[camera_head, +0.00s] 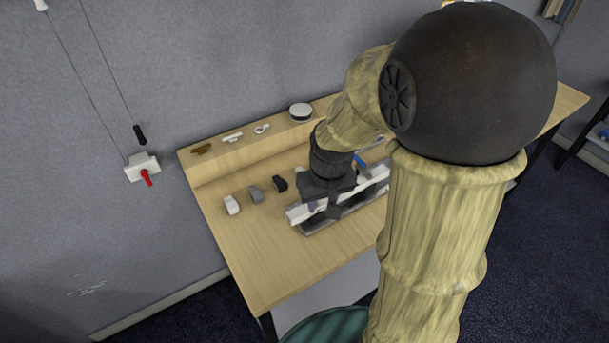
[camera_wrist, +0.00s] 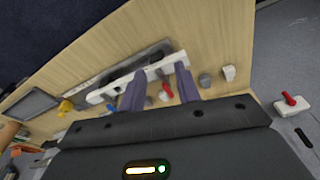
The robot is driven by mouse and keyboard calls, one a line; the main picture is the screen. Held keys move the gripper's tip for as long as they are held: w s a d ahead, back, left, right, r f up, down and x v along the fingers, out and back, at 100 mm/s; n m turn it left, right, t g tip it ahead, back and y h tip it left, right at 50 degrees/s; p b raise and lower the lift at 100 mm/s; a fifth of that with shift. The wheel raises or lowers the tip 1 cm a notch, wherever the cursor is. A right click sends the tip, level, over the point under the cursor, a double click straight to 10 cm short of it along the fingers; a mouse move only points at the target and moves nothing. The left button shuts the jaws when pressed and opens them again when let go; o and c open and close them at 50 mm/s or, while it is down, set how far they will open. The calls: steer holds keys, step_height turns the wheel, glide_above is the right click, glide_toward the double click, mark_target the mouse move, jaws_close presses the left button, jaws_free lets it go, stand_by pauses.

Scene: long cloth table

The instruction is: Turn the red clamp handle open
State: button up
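My gripper (camera_wrist: 160,70) is open, with two purple-grey fingers apart over the table. It shows from above in the head view (camera_head: 322,205), over a long white bar (camera_head: 298,214) on a dark base. In the wrist view the white bar (camera_wrist: 105,93) runs behind the fingers. A small red part (camera_wrist: 166,90), possibly the clamp handle, shows between the fingers; I cannot tell whether they touch it. My arm hides it in the head view. Another red handle (camera_head: 147,178) is on a white box on the wall, and also shows in the wrist view (camera_wrist: 288,97).
Small white, grey and black blocks (camera_head: 255,194) stand on the wooden table (camera_head: 262,252) left of the bar. A raised back ledge (camera_head: 215,165) carries small fittings and a round white-topped item (camera_head: 300,112). The table's front left is clear. A grey tray (camera_wrist: 30,104) lies farther along.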

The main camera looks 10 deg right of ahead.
steer(key=w+r+n+g+p, duration=0.1)
steer(key=w+r+p, duration=0.2)
steer(key=w, duration=0.5)
steer(key=w+r+n+g+p, duration=0.1)
steer(key=w+r+p, duration=0.2)
steer(key=w, duration=0.5)
steer(key=shift+r+n+p, duration=0.4)
steer(key=shift+r, duration=0.15)
step_height(320, 180, down, 17)
steer(key=p, duration=0.5)
steer(key=shift+f, duration=0.2)
steer(key=shift+c, duration=0.2)
jaws_close()
